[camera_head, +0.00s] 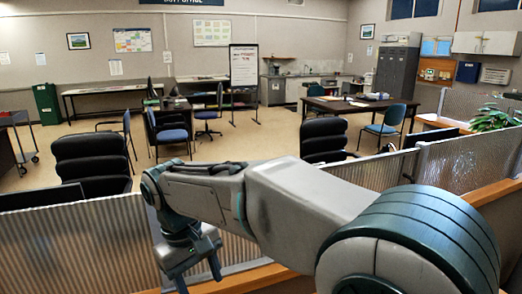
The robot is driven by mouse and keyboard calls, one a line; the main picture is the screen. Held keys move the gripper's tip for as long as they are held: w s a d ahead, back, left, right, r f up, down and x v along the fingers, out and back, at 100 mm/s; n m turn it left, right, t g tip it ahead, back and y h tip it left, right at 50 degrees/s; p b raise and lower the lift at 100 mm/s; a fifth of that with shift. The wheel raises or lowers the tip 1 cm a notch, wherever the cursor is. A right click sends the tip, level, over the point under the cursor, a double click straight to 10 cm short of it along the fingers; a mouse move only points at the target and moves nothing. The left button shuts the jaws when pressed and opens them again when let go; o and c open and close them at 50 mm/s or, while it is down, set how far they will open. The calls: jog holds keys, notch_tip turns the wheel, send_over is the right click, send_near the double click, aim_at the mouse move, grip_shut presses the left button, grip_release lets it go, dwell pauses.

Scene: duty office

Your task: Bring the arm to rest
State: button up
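My arm (300,195) reaches from the lower right across the middle of the view, bent at the elbow and held out above the low partition. My gripper (199,276) hangs at its far end, pointing down in front of the corrugated partition panel. Its two fingers are apart, and no object shows between them. The arm hides part of the partition and the floor behind it.
A corrugated partition (80,250) with a wooden ledge (247,280) runs close by. Black chairs (93,160) stand just beyond it. A green plant (490,119) is at the right. Desks and blue chairs stand farther back, with open floor (250,140) between.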

jog(key=s+d+f+m+t, duration=0.1)
jog(key=s+d+m, duration=0.1)
jog(key=d, duration=0.7)
jog(key=s+d+f+m+t+y, duration=0.1)
jog(key=s+d+f+m, duration=0.1)
jog(key=d, duration=0.7)
jog(key=s+d+f+m+t+y, duration=0.1)
jog(key=s+d+m, duration=0.3)
jog(key=d, duration=0.5)
jog(key=shift+f+m+t, duration=0.15)
jog(key=shift+m+t, duration=0.25)
jog(key=shift+t, duration=0.2)
jog(key=c, duration=0.4)
jog(key=shift+a, duration=0.15)
